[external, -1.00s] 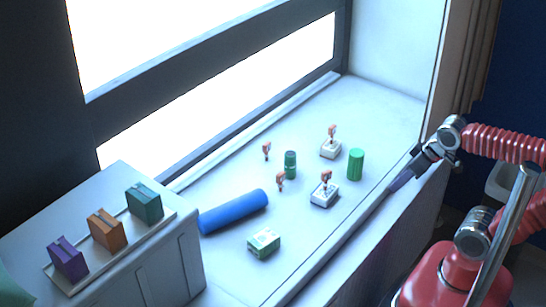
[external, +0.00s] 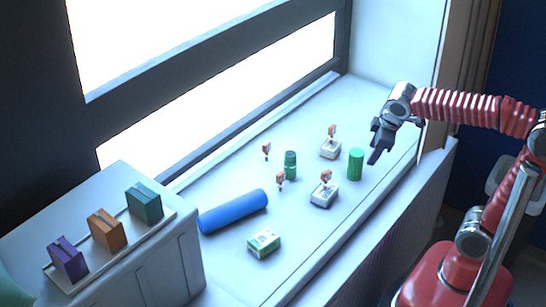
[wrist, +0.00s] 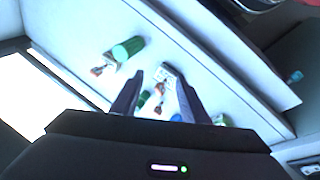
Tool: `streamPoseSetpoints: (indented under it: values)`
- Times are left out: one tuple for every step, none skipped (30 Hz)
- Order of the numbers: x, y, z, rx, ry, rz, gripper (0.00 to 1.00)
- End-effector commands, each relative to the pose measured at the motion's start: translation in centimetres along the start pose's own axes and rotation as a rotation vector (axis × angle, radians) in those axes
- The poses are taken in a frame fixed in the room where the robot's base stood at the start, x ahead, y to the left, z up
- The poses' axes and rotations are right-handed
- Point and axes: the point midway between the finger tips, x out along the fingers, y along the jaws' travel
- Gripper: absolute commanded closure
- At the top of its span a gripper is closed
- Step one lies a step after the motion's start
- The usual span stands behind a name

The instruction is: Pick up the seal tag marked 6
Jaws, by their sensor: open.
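Several small orange-red tags show in the external view. One (external: 266,150) stands at the back left and one (external: 280,181) near the dark green bottle. Another (external: 326,177) is on a white block (external: 323,196), and another (external: 332,132) on a farther white block (external: 330,150). Their numbers are too small to read, so I cannot tell which is marked 6. My gripper (external: 375,156) is open and empty, above the ledge, right of the green cylinder. In the wrist view my gripper's fingers (wrist: 159,78) are apart, with a tag (wrist: 160,89) showing between them farther off.
A green cylinder (external: 356,165), a dark green bottle (external: 290,165), a blue roll (external: 233,212) and a green-white box (external: 264,243) are on the ledge. Purple (external: 68,259), orange (external: 106,229) and teal (external: 145,203) boxes stand on a cabinet at left. The ledge's right front strip is clear.

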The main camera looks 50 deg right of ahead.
Motion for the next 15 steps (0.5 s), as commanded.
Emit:
streamPoseSetpoints:
  values:
    - [0.3, 0.4, -1.0, -0.036, -0.017, 0.009, 0.59]
    - [0.5, 0.7, -1.5, -0.06, -0.027, 0.015, 0.59]
    - [0.7, 1.1, -2.1, -0.089, -0.038, 0.024, 0.59]
    - [0.9, 1.4, -2.7, -0.112, -0.047, 0.031, 0.59]
    - [1.1, 1.6, -3.2, -0.134, -0.057, 0.037, 0.59]
    - [1.3, 2.0, -3.9, -0.164, -0.069, 0.047, 0.59]
    - [1.5, 2.3, -4.4, -0.186, -0.08, 0.052, 0.59]
    - [1.7, 2.5, -5.0, -0.208, -0.089, 0.059, 0.59]
    - [2.0, 2.8, -5.7, -0.239, -0.101, 0.068, 0.59]
    - [2.3, 3.1, -6.2, -0.26, -0.111, 0.074, 0.59]
    - [2.5, 3.3, -6.8, -0.283, -0.121, 0.081, 0.59]
    - [2.8, 3.6, -7.4, -0.312, -0.134, 0.089, 0.59]
    - [3.1, 3.9, -8.0, -0.333, -0.144, 0.096, 0.59]
    - [3.4, 4.0, -8.5, -0.356, -0.154, 0.101, 0.59]
    - [3.7, 4.3, -9.3, -0.385, -0.167, 0.11, 0.59]
